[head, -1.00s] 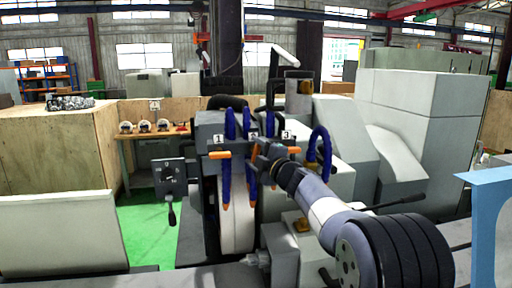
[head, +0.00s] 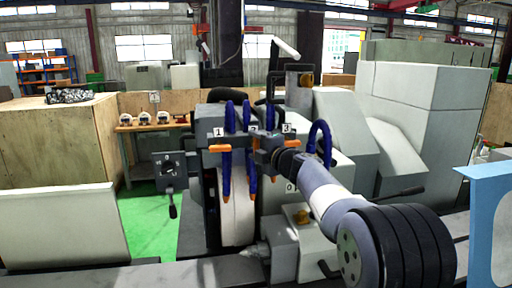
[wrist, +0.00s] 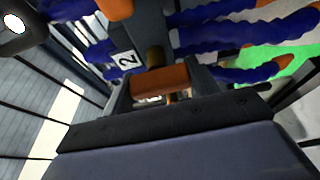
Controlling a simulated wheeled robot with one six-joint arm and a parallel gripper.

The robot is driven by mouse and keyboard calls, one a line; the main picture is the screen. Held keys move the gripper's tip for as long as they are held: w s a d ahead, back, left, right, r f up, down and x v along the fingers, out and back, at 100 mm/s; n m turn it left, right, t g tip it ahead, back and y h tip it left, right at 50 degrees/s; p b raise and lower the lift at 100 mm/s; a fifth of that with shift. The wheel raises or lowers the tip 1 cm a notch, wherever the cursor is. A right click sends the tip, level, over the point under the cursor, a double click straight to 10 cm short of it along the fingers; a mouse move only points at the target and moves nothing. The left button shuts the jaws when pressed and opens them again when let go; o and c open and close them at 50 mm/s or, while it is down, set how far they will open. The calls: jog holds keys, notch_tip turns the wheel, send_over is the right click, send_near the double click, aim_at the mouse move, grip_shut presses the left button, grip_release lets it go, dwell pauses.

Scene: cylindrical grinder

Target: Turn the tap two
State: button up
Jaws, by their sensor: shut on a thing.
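Tap two has an orange handle (wrist: 165,80), held between the fingers of my gripper (wrist: 166,88) in the wrist view. The white plate marked 2 (wrist: 125,58) is just beside it. In the head view my gripper (head: 266,150) reaches the tap block from the right and hides most of tap two below its plate (head: 253,129). The way the handle points is hard to tell there. Tap one's orange handle (head: 219,148) lies sideways on the left, and tap three's orange handle (head: 287,149) lies sideways on the right.
Blue coolant hoses (head: 251,170) with orange tips hang close around the gripper, over the pale grinding wheel (head: 237,205). Another blue hose (head: 321,140) loops to the right. A black control lever (head: 172,210) stands at the left. A light blue panel (head: 490,230) is at the right edge.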

jog(key=o, duration=1)
jog(key=b+v, duration=0.3)
jog(key=v, duration=0.7)
jog(key=shift+s+d, duration=0.25)
jog(key=shift+s, duration=0.1)
jog(key=shift+w, duration=0.1)
jog(key=p+x, duration=0.3)
jog(key=x, duration=0.7)
jog(key=shift+w+a, duration=0.3)
